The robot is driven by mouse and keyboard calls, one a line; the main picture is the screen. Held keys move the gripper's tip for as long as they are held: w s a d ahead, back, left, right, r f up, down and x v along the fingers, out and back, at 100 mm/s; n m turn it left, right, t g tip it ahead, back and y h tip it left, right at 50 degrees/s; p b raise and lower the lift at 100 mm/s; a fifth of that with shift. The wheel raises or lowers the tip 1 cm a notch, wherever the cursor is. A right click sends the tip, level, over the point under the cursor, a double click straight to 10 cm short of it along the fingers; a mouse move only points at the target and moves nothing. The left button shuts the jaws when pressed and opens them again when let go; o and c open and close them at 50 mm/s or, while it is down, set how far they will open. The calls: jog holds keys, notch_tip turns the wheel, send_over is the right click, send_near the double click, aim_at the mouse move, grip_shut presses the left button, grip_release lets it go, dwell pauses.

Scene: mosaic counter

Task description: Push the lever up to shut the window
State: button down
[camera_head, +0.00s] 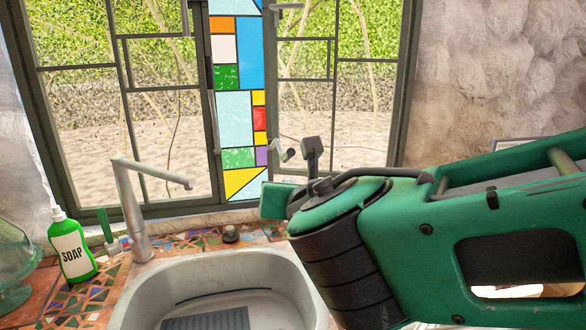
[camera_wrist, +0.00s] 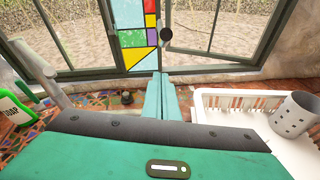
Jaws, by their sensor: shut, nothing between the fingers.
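The window (camera_head: 218,165) has dark frames with a stained glass strip in the middle. A small grey lever with a dark round end (camera_head: 291,154) sticks out low on the window, just right of the strip. Its round end shows face-on in the wrist view (camera_wrist: 166,35). My gripper (camera_wrist: 159,76) has its two teal fingers together, empty, pointing at the window, below the lever end in that view and apart from it in the picture. In the head view my green arm comes from the right and the fingertips are hidden. I cannot tell how far the window is open.
A grey tap (camera_head: 136,215), a green soap bottle (camera_head: 70,248) and a sink (camera_head: 150,295) are at left and front. A white dish rack (camera_wrist: 210,118) with a grey holed cup (camera_wrist: 295,115) stands at right. Another grey fitting (camera_head: 287,6) is higher on the window.

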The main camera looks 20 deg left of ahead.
jog(key=w+r, duration=0.1)
jog(key=w+a+r, duration=0.1)
jog(key=w+r, duration=0.1)
jog(key=shift+w, duration=0.2)
jog(key=shift+r, duration=0.1)
dwell(0.3)
